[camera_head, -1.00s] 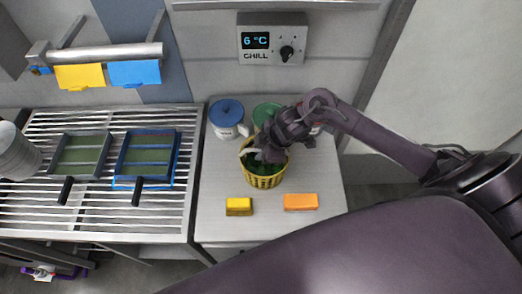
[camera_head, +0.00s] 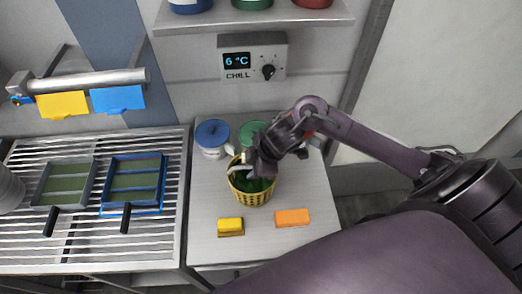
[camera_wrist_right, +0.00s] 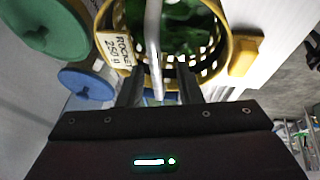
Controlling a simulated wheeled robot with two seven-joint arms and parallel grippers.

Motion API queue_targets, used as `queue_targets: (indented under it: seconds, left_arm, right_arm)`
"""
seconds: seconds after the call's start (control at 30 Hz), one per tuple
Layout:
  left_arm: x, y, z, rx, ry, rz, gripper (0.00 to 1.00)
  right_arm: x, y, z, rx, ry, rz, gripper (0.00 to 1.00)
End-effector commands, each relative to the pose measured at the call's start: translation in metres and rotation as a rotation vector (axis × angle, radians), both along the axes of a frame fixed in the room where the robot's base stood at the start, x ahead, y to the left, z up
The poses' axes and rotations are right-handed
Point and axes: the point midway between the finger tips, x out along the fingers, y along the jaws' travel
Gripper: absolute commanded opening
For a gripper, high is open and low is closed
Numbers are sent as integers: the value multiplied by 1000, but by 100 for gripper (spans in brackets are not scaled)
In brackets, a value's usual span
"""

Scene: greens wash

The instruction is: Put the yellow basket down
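The yellow basket (camera_head: 252,197) holds dark green leaves and appears to stand on the light counter, behind the two small blocks. In the right wrist view the basket (camera_wrist_right: 222,68) fills the top middle, with a tag (camera_wrist_right: 115,48) reading "ROCKET 250 g" on its rim. My right gripper (camera_head: 258,172) is over the basket's rim. In the wrist view its two fingers (camera_wrist_right: 158,90) stand apart on either side of the basket's pale grey handle (camera_wrist_right: 153,40), with a gap visible beside the handle. My left gripper is not in view.
A blue-lidded pot (camera_head: 212,138) and a green-lidded pot (camera_head: 250,131) stand behind the basket. A yellow block (camera_head: 230,227) and an orange block (camera_head: 292,217) lie in front. A slatted rack (camera_head: 85,235) with two framed screens is left. A shelf (camera_head: 255,20) hangs above.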

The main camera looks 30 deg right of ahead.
Motion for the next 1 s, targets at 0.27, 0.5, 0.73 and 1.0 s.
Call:
queue_targets:
  seconds: [0.27,0.5,0.73,1.0]
  left_arm:
    - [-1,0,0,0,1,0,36]
    - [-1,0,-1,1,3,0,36]
    - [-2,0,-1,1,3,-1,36]
    - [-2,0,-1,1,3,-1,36]
  right_arm:
    - [-20,-17,55,-4,-2,3,32]
    - [-29,-24,79,-1,0,1,32]
    - [-31,-24,82,1,2,1,32]
    - [-31,-24,82,1,2,1,32]
